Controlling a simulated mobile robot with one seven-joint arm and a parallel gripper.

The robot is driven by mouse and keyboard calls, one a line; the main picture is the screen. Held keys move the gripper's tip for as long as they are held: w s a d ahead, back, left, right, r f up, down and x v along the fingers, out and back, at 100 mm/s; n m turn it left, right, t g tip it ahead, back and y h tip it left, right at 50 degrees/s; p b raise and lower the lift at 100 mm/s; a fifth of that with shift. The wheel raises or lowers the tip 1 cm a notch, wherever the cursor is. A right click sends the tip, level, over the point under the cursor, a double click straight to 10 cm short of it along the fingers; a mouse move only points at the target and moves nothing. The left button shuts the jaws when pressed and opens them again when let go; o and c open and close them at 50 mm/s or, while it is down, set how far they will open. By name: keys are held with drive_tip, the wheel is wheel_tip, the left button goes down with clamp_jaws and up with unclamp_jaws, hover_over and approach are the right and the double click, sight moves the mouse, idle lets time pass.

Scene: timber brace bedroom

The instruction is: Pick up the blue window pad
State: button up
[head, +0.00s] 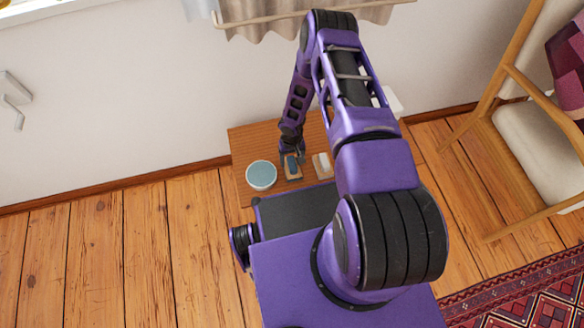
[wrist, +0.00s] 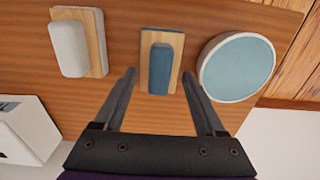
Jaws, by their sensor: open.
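The blue window pad (wrist: 162,66) is a small dark blue block on a light wooden backing, lying on a wooden table. In the wrist view it sits just beyond and between the fingertips of my gripper (wrist: 160,78). My gripper is open, with its fingers apart and nothing held. In the head view the pad (head: 292,168) shows just below my gripper (head: 292,155), which is over the table.
The wooden table (head: 245,140) stands against the wall. A similar white pad (wrist: 70,48) lies on one side and a round container with a pale blue top (wrist: 238,70) on the other. A white box (wrist: 22,130) is nearby. A wooden chair (head: 520,130) stands at right.

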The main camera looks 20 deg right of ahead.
wheel_tip(320, 180, down, 3)
drive_tip(key=shift+r, duration=0.2)
clamp_jaws()
